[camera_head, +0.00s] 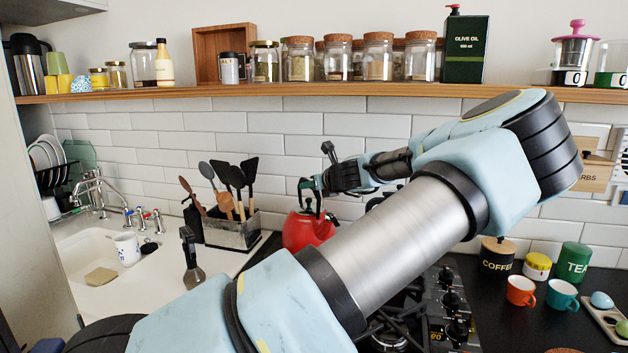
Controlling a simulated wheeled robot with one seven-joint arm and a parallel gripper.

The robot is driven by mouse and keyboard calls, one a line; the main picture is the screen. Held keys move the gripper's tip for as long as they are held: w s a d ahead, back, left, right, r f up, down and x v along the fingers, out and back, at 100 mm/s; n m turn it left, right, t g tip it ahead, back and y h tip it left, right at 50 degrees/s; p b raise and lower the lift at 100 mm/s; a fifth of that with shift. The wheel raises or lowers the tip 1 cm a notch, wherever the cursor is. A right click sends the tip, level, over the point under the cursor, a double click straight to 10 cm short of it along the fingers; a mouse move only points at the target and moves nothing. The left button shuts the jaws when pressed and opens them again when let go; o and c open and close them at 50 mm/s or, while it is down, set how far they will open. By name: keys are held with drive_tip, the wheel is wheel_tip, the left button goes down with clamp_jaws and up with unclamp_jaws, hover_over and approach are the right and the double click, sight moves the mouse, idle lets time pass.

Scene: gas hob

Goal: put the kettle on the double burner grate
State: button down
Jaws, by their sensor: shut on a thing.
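The red kettle (298,232) is at the back left of the gas hob, partly hidden by my arm. My gripper (311,192) comes in from the right above it, with its fingers shut on the kettle's dark handle at the top. The kettle looks upright; its underside is hidden, so I cannot tell whether it touches anything. A black burner grate (398,322) shows just below my arm, at the front of the hob. Most of the hob is behind my arm, and I cannot tell which grate is the double burner one.
A utensil holder (231,230) stands close to the kettle's left. Hob knobs (449,300) show right of the grate. Coffee tin (496,255), orange cup (520,291) and teal cup (562,295) stand on the dark counter at right. A jar-lined shelf (340,90) runs above.

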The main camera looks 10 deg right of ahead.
idle(0.3)
drive_tip(key=c, duration=0.7)
unclamp_jaws()
drive_tip(key=shift+f, duration=0.2)
